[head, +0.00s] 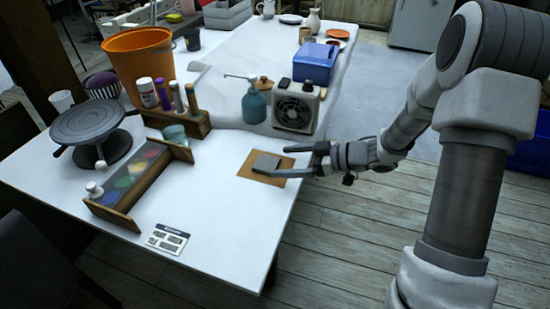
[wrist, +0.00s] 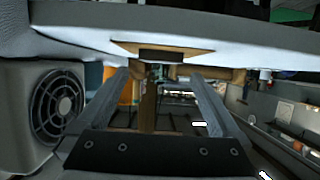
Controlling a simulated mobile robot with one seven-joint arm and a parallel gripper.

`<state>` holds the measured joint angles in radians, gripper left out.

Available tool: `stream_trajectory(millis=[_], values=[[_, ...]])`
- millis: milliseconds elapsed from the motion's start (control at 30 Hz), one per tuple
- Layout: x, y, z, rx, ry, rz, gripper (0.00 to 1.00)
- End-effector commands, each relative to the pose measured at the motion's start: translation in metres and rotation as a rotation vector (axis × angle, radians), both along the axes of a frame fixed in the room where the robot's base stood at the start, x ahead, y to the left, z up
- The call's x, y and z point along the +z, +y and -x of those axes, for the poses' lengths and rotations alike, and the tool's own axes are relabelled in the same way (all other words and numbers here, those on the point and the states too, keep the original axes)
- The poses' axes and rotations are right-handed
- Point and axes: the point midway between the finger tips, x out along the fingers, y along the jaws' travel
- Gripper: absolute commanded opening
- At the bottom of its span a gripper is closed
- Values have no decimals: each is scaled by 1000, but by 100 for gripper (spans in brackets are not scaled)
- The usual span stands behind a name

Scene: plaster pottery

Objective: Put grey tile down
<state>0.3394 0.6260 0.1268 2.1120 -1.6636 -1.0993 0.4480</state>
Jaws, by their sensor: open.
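The grey tile (head: 266,163) lies flat on a brown square board (head: 246,172) near the right edge of the white table. In the wrist view the tile (wrist: 160,56) shows as a dark slab on the tan board (wrist: 124,46). My gripper (head: 288,161) is open, just right of the tile, with its fingers pointing left toward it. In the wrist view the two fingers of my gripper (wrist: 158,78) are wide apart with nothing held between them. The tile appears clear of both fingers.
A fan box (head: 296,106) and a teal pump bottle (head: 254,103) stand behind the board. A wooden paint rack (head: 122,204) and a label card (head: 168,239) lie to the left. The table (head: 222,223) is bare in front of the board.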

Motion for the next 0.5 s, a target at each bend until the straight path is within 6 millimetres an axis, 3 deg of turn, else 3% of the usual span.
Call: stream_trajectory(millis=[233,500], values=[[23,-46,16,-3,0,0,100],[33,-67,20,-18,-13,19,100]])
